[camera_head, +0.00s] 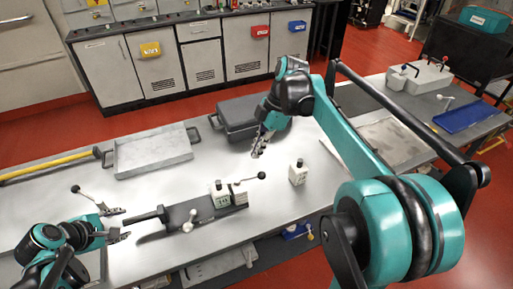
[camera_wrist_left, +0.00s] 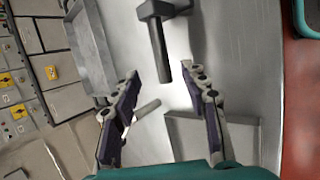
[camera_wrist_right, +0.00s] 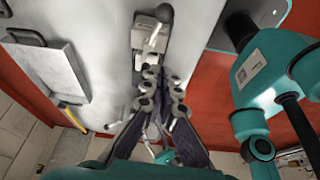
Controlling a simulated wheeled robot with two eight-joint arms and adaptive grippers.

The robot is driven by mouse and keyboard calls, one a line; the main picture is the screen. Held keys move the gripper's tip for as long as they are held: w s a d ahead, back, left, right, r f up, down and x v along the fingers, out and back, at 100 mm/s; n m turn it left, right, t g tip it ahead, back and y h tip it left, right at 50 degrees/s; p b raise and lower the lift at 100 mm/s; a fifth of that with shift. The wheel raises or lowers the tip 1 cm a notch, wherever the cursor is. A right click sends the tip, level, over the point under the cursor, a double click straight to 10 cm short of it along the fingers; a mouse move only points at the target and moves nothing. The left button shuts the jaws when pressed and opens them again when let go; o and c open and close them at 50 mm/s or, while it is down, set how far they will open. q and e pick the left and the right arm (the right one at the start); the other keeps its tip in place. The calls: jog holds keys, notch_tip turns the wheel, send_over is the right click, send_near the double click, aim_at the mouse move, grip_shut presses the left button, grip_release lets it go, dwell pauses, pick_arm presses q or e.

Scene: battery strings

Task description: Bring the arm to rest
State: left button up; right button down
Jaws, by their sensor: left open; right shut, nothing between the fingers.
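My left gripper (camera_head: 118,223) is at the lower left over the steel table (camera_head: 275,205), its fingers apart; it also shows in the left wrist view (camera_wrist_left: 160,75) with nothing between them. A black T-shaped handle (camera_head: 150,215) lies just beyond its tips. My right gripper (camera_head: 257,149) is above the table near its far side, in front of a dark case (camera_head: 235,118). In the right wrist view its fingers (camera_wrist_right: 163,80) are together and empty. My right arm reaches in from the right of the head view.
Two pale battery blocks (camera_head: 220,195) (camera_head: 239,193) stand at a dark tray (camera_head: 178,218). Another block (camera_head: 298,173) stands alone to the right. A grey tray (camera_head: 152,152) and yellow bar (camera_head: 45,166) lie at far left. A blue tray (camera_head: 463,117) lies on the right bench.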

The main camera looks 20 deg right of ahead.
pick_arm(q)
jog(key=s+d+r+m+y, duration=0.1)
jog(key=s+r+m+y, duration=0.1)
jog(key=s+m, duration=1.1)
jog(key=m+y, duration=0.1)
jog(key=m, duration=0.2)
jog(key=shift+d+m+y, duration=0.3)
jog(key=shift+d+y, duration=0.1)
pick_arm(e)
jog(key=s+a+f+m+t+h, duration=0.2)
jog(key=s+f+m+t, duration=0.1)
jog(key=s+m, duration=0.4)
jog(key=s+a+f+m+t+h, duration=0.2)
jog(key=s+a+f+m+t, duration=0.1)
jog(key=s+m, duration=0.5)
notch_tip(320, 180, down, 3)
jog(key=shift+a+r+m+t, duration=0.2)
jog(key=shift+m+t, duration=0.3)
jog(key=shift+m, duration=0.7)
pick_arm(q)
jog(key=shift+r, duration=0.15)
